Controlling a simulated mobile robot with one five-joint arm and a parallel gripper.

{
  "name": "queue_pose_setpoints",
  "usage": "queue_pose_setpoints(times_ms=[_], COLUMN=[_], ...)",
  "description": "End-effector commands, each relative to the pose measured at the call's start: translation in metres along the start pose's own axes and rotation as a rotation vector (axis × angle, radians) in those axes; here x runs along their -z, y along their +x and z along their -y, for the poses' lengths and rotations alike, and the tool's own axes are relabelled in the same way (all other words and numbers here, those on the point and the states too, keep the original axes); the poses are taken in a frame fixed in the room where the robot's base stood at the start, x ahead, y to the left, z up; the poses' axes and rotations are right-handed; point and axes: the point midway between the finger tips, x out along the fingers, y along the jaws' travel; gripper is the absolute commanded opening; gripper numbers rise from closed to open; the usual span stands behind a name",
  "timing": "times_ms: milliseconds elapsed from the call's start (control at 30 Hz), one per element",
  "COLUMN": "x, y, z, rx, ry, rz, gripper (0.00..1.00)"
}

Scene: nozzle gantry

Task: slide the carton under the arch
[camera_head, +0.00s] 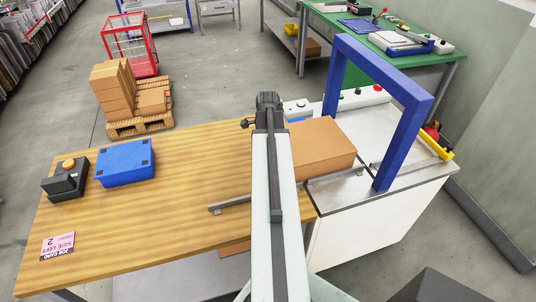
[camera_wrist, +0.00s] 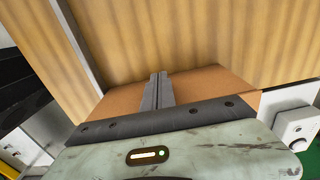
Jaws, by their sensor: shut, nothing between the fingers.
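The brown carton (camera_head: 325,148) lies flat to the right of my arm in the head view, its left part hidden by the arm. It is on the left side of the blue arch (camera_head: 420,120), outside the opening. The arch stands over a steel-topped bench. In the wrist view the carton (camera_wrist: 215,88) shows behind and on both sides of my gripper (camera_wrist: 159,76). The gripper's two fingers are together and empty, pointing across the carton toward the wooden tabletop. Whether they touch the carton I cannot tell. In the head view my arm hides the fingers.
Metal guide rails (camera_head: 230,205) run toward the arch along the carton's near side. A blue box (camera_head: 126,163), a black button box (camera_head: 65,178) and a pink job card (camera_head: 58,246) lie on the wooden table (camera_head: 185,205). A white control box (camera_head: 365,98) stands behind the arch.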

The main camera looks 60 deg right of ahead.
Motion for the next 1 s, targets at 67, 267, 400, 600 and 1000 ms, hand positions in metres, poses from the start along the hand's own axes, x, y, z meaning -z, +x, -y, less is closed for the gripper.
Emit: queue_pose_setpoints(times_ms=[67,267,400,600,1000], x=[-0.005,-0.011,-0.011,-0.007,-0.016], y=[0.000,-0.005,-0.022,-0.060,-0.078], z=[0.001,0.002,0.002,0.001,0.001], rx=[0.000,0.000,0.000,0.000,0.000], ry=[-0.007,-0.017,-0.017,-0.012,-0.051], rz=[0.000,0.000,0.000,0.000,0.000], gripper=[0.00,0.00,0.00,0.00,0.00])
